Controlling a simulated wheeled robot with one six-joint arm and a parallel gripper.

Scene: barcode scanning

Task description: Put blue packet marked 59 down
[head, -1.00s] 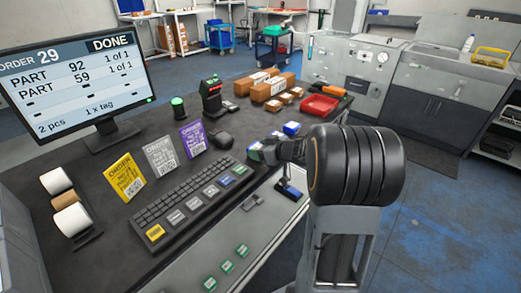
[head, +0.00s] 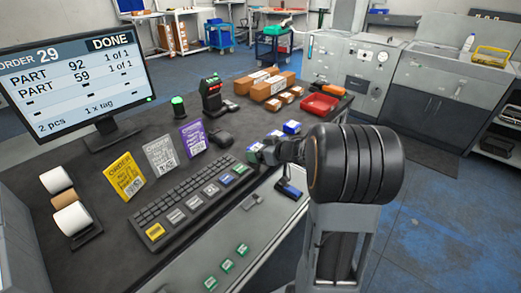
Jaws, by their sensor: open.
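My gripper (head: 261,152) is open, low over the right part of the dark counter, just right of the keyboard. A small packet with a blue edge (head: 254,147) shows at its fingertips, partly hidden by the gripper. Another blue and white packet (head: 291,127) lies on the counter beyond the gripper, with a further bit of blue (head: 275,134) beside it. The numbers on the packets are too small to read, so I cannot tell which is marked 59. My arm hides part of the counter's right edge.
A keyboard (head: 185,197), several order cards (head: 160,155), a scanner stand (head: 212,95), brown boxes (head: 272,86) and a red tray (head: 320,104) stand around. A blue and black device (head: 289,188) sits at the front edge.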

